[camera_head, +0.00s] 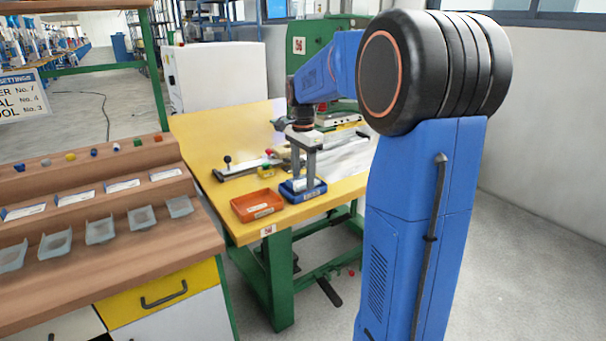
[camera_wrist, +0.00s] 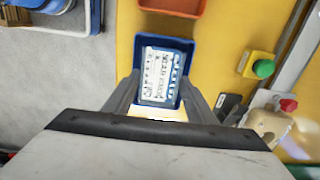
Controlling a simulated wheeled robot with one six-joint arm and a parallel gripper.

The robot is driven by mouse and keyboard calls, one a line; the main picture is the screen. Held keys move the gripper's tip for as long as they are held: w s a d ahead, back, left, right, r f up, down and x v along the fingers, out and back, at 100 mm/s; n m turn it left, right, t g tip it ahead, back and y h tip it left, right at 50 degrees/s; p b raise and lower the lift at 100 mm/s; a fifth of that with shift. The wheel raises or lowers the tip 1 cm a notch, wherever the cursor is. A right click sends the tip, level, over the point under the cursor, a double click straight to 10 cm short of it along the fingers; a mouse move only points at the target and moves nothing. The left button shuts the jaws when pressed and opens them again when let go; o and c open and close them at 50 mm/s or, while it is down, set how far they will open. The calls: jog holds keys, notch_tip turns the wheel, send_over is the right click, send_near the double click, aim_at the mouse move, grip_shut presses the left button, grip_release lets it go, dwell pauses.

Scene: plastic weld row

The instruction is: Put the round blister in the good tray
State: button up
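A blue tray (camera_head: 291,195) stands on the yellow table near its front edge. It also shows in the wrist view (camera_wrist: 164,40). A flat white pack with dark print and a bluish part (camera_wrist: 160,75) is at the blue tray; I cannot make out a round shape on it. My gripper (camera_head: 303,182) points straight down over the blue tray.
A green button on a yellow box (camera_wrist: 263,69) and a red button (camera_wrist: 288,104) are right of the tray in the wrist view. A rail with a black knob (camera_head: 227,160) lies behind the trays. A wooden bench (camera_head: 150,247) with several clear holders is at left.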

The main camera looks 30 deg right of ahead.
jog(key=shift+o, duration=1.1)
notch_tip(320, 180, up, 12)
jog(key=s+a+f+n+t, duration=0.1)
jog(key=s+a+f+n, duration=0.1)
jog(key=s+a+n, duration=0.4)
jog(key=s+a+f+n+t, duration=0.15)
jog(key=s+a, duration=0.25)
jog(key=s, duration=0.5)
jog(key=s+a+f+n+t, duration=0.1)
jog(key=s+a+f+n, duration=0.2)
jog(key=s+f+n, duration=0.2)
jog(key=s+a+f+n+t, duration=0.1)
jog(key=s+a+f+n, duration=0.1)
jog(key=s+f+n, duration=0.3)
jog(key=s+f, duration=0.3)
jog(key=s, duration=0.2)
jog(key=shift+a, duration=0.4)
